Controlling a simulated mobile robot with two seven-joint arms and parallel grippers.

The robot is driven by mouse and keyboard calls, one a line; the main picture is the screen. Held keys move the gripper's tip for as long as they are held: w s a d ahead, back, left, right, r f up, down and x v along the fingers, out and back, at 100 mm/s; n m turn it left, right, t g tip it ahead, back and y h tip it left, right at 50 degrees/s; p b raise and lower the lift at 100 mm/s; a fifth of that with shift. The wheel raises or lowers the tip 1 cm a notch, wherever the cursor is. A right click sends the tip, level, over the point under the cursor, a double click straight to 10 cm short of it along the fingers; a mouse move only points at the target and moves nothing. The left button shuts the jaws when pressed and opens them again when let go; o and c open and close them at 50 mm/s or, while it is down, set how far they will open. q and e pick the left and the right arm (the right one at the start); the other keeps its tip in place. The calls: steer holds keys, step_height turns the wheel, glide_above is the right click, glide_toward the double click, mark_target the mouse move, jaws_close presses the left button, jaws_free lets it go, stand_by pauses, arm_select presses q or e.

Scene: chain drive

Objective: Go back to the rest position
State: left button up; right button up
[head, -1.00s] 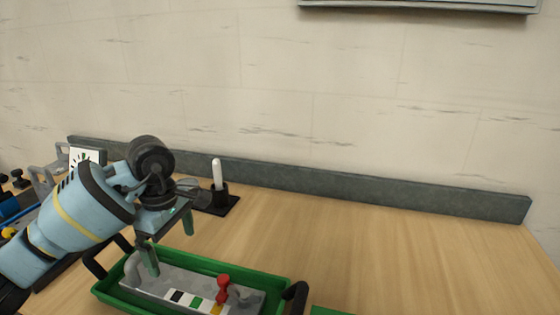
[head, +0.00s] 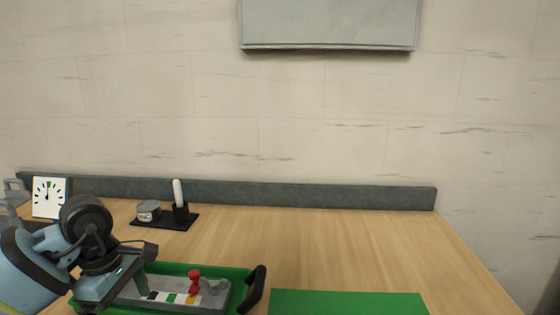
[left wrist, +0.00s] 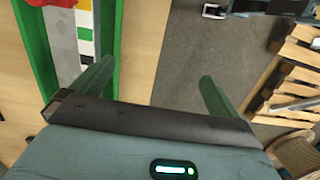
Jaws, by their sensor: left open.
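My left gripper (head: 112,287) is at the lower left of the head view, over the left part of the green tray (head: 247,280). In the left wrist view its two green fingers (left wrist: 155,85) are spread wide with nothing between them. The fingers point over the table edge and the floor, with the tray beside them on the left. My arm hides the tray's left part. My right gripper is in neither view.
The tray holds a grey block (head: 213,295) with a red knob (head: 195,280) and coloured squares. A green mat (head: 350,302) lies to its right. Behind stand a black holder (head: 181,213) with a white stick and a dial (head: 48,197). The right tabletop is clear.

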arm_select(q)
steer(key=s+d+f+n+t+h, duration=0.2)
steer(key=s+d+n+h, duration=0.2)
steer(key=d+n+h, duration=0.6)
steer(key=s+d+f+n+t+h, duration=0.2)
steer(key=s+d+n+h, duration=0.3)
steer(key=d+h, duration=0.6)
steer(key=s+a+f+n+t+y+p, duration=0.1)
steer(key=a+f+n+t+y, duration=0.45)
steer(key=n, duration=0.75)
steer(key=a+f+n+t+y, duration=0.2)
steer(key=f+n+t+y, duration=0.6)
steer(key=n, duration=0.5)
steer(key=s+a+f+n+g+y, duration=0.2)
steer(key=s+f+n, duration=0.4)
steer(key=s, duration=0.3)
steer(key=s+a+f+n+g+y, duration=0.3)
steer(key=s+f+n+g+y, duration=0.2)
steer(key=s+f, duration=0.4)
steer(key=shift+s+f+n+g, duration=0.3)
steer(key=shift+n+g, duration=0.3)
steer(key=shift+g, duration=0.15)
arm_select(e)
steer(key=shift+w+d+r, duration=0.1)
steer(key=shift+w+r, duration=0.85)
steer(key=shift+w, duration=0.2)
